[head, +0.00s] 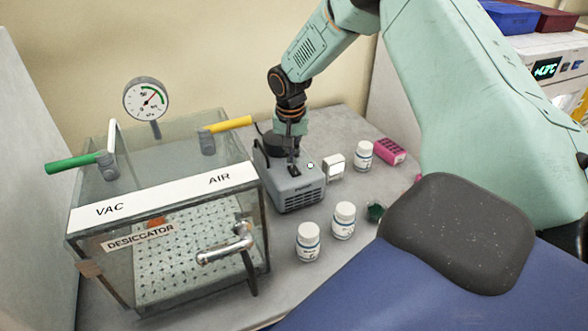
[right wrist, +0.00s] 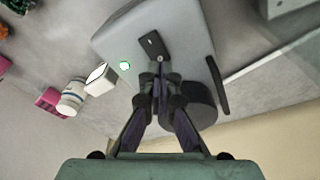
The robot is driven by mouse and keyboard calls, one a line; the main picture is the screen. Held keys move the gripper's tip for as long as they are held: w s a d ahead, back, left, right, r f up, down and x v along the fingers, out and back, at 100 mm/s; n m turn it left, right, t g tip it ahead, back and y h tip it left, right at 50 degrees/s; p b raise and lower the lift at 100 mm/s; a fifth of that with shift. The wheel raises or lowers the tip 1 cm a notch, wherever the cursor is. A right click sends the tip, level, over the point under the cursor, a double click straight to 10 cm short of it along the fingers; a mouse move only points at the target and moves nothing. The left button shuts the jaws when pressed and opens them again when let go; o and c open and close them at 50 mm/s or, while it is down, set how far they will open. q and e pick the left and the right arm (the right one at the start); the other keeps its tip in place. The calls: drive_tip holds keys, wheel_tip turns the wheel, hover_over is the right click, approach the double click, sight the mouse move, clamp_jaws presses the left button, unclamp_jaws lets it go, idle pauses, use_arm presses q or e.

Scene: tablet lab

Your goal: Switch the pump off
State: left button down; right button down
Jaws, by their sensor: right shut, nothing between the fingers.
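The grey pump (head: 295,190) stands on the bench just right of the desiccator. In the right wrist view the pump (right wrist: 190,30) shows a black rocker switch (right wrist: 152,44) on its top and a lit green lamp (right wrist: 125,66) beside it. My right gripper (head: 291,160) points down at the pump top. It is shut and empty, with its fingertips (right wrist: 159,68) at or very near one end of the switch; I cannot tell whether they touch. The fingers partly hide the switch. My left gripper is not in view.
The glass desiccator (head: 165,205) has a green VAC handle (head: 72,162), a yellow AIR handle (head: 228,125) and a gauge (head: 147,99). White bottles (head: 308,242) stand in front of and right of the pump. A white box (head: 335,167) and pink rack (head: 391,151) lie to the right.

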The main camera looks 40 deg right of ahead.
sight(292, 167)
drive_tip(key=shift+s, duration=0.15)
drive_tip(key=shift+f, duration=0.25)
idle(0.3)
drive_tip(key=shift+f, duration=0.15)
drive_tip(key=shift+f, duration=0.25)
drive_tip(key=shift+f+b, duration=0.3)
drive_tip(key=shift+b, duration=0.1)
idle(0.3)
drive_tip(key=shift+r, duration=0.1)
wheel_tip(292, 167, up, 5)
drive_tip(key=p, duration=0.5)
drive_tip(key=shift+r+p, duration=0.7)
drive_tip(key=shift+r, duration=0.3)
